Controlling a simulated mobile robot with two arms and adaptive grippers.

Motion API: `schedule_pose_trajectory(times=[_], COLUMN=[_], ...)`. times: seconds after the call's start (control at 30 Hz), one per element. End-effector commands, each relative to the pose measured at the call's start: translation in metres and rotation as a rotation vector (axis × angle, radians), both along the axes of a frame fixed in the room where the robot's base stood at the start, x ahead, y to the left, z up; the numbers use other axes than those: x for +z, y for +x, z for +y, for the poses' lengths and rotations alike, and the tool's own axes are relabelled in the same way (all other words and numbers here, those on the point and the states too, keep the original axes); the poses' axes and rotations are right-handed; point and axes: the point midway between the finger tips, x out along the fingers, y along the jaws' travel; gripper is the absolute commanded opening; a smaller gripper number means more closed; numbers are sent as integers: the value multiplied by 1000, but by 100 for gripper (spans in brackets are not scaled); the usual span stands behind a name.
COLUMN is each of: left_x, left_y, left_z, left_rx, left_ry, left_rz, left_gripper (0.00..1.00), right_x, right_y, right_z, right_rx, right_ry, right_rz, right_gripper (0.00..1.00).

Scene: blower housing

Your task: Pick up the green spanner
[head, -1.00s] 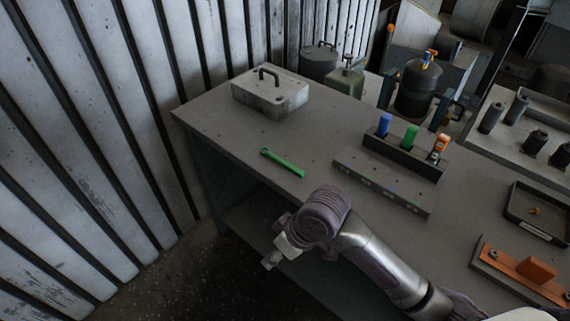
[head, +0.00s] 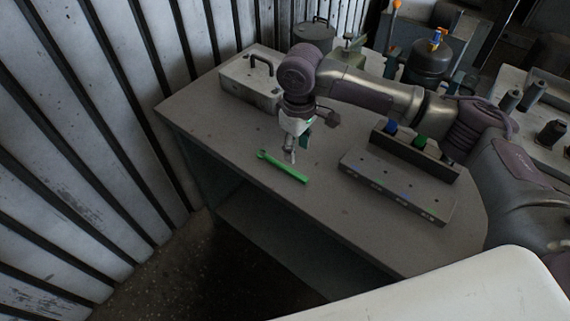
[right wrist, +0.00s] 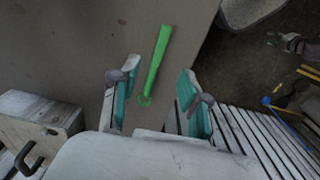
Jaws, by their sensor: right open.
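The green spanner (head: 283,167) lies flat on the grey table near its front left edge. My right gripper (head: 292,158) points down just above and behind the spanner in the head view. In the right wrist view, my right gripper (right wrist: 160,92) is open, with teal pads on both fingers. The spanner (right wrist: 156,62) shows there between and beyond the fingers, with one end close to the gap. I cannot tell the exact height of the fingertips over the table. My left gripper is not in view.
A grey metal box with a handle (head: 251,82) stands behind my right gripper, at the table's back left. A dark rack (head: 415,154) and a long block with holes (head: 397,190) lie to the right. The table around the spanner is clear.

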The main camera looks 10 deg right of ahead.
Motion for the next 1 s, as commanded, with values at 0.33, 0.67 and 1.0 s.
schedule_pose_trajectory(times=[0.33, 0.67, 1.0], left_x=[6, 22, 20], left_y=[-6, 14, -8], left_z=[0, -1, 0], left_rx=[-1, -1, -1], left_ry=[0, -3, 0], left_rz=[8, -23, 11], left_gripper=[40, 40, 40], right_x=[-38, -82, -89], right_y=[0, -6, -6], right_z=[0, 1, 1], right_rx=[1, 0, 1], right_ry=[0, 1, 1], right_rz=[-2, -1, -3], right_gripper=[46, 46, 41])
